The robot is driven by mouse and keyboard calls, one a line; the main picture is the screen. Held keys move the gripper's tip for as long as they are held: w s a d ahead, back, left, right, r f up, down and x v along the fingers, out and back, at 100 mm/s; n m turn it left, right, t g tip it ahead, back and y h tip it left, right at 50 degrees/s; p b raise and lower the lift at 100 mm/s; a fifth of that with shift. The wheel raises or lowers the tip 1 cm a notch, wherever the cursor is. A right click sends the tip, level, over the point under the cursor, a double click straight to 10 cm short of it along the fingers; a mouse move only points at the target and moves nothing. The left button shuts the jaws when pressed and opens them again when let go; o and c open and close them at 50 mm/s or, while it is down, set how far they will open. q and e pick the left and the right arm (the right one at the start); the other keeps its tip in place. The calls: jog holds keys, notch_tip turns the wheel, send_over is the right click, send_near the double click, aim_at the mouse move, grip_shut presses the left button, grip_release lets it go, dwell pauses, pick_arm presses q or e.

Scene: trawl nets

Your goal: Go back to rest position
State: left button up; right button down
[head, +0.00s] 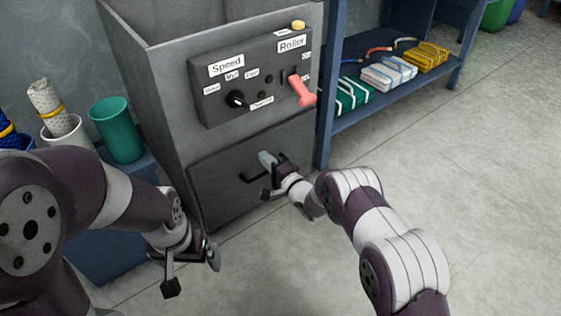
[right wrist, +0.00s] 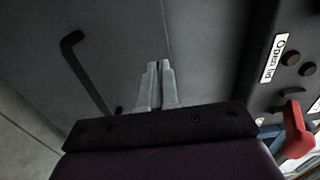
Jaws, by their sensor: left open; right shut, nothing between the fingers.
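My left gripper (head: 192,271) is open and empty, low in front of the grey machine, at the lower left of the head view. My right gripper (head: 266,160) is extended toward the machine's lower front panel, in front of its black handle (head: 252,176). In the right wrist view its two fingers (right wrist: 155,85) are together with nothing between them. The handle (right wrist: 88,75) shows to their left there, apart from the fingers. The red lever (head: 302,90) is on the control panel above, and it also shows at the right edge of the right wrist view (right wrist: 297,130).
The control panel (head: 222,105) carries a Speed knob (head: 237,98) and a yellow button (head: 298,25). A blue shelf (head: 345,122) with folded nets stands to the right. A green bin (head: 117,130) and a white bin (head: 66,135) stand at left. The floor at right is clear.

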jog(key=p+v, duration=0.4)
jog(key=v, duration=0.4)
jog(key=s+d+f+n+g+h, duration=0.2)
jog(key=f+n+h, duration=0.1)
jog(key=f, duration=0.2)
jog(key=s+d+f+n+g+h, duration=0.2)
jog(key=d+f+g+h, duration=0.1)
jog(key=f, duration=0.2)
jog(key=s+d+r+n+g+h+p, duration=0.2)
jog(key=s+d+g, duration=0.1)
jog(key=s+d, duration=0.1)
jog(key=s+d+r+n+g+h+p, duration=0.2)
jog(key=s+d+r+g+p, duration=0.15)
jog(key=s+r, duration=0.8)
jog(key=s+d+r+n+g+h+p, duration=0.1)
jog(key=s+d+r+n+g+p, duration=0.3)
jog(key=s+r, duration=0.75)
notch_tip(320, 180, up, 46)
jog(key=w+d+m+t+p, duration=0.1)
jog(key=m+t+p, duration=0.1)
jog(key=p, duration=3.6)
jog(key=shift+w+d+t, duration=0.2)
jog(key=shift+w+t, duration=0.15)
jog(key=shift+w, duration=0.05)
